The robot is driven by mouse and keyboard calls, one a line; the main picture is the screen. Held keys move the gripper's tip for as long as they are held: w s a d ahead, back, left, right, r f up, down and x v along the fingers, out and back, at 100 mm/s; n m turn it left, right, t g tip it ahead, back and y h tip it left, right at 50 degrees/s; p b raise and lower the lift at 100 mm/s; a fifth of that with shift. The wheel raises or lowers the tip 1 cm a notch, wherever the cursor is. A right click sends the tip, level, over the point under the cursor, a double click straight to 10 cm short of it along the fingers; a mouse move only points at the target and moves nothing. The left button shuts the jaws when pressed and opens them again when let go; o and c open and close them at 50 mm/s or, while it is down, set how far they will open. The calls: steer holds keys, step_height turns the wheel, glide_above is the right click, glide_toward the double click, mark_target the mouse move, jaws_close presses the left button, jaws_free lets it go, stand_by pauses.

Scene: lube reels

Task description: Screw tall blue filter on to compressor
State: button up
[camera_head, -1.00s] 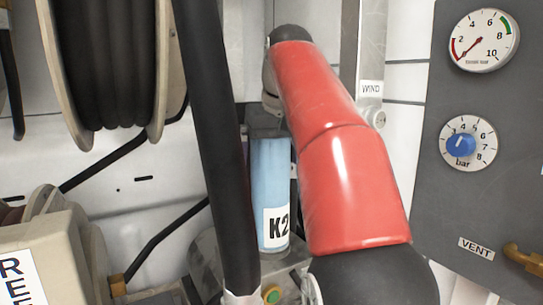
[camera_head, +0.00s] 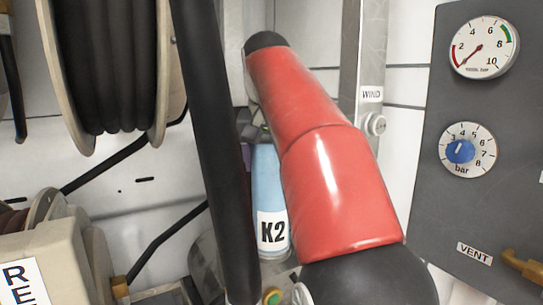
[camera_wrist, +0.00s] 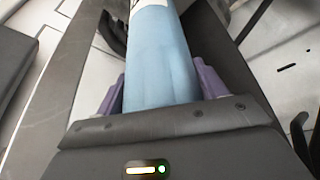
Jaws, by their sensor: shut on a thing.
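The tall blue filter (camera_head: 268,180) with a white K2 label stands upright, partly hidden by my red arm and a black hose. Its lower end meets a grey metal housing, probably the compressor (camera_head: 206,262); the joint is too hidden to tell whether it is seated. A green button with a yellow ring is at the bottom edge. My gripper (camera_wrist: 161,88) is shut on the filter in the wrist view, purple fingers on either side of the blue body (camera_wrist: 158,50). In the head view, it is mostly hidden behind the hose and arm.
A thick black hose (camera_head: 210,130) hangs close in front of the filter. A hose reel (camera_head: 110,70) is at upper left, and a beige REEL unit (camera_head: 55,255) at lower left. A gauge panel (camera_head: 480,200) stands at right.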

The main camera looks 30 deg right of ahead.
stand_by(0.3)
steer(key=shift+w+a+f+m+g+h, duration=0.1)
steer(key=shift+m+g+h, duration=0.2)
steer(key=shift+m, duration=0.9)
steer(key=m, duration=0.3)
steer(key=shift+g+h, duration=0.4)
steer(key=shift+w+m+g, duration=0.1)
steer(key=shift+m+g, duration=0.2)
steer(key=shift+m, duration=0.2)
steer(key=m+g, duration=0.1)
steer(key=m, duration=0.3)
steer(key=o, duration=1.4)
steer(key=shift+h, duration=0.3)
steer(key=shift+c, duration=0.2)
steer(key=shift+o, duration=0.4)
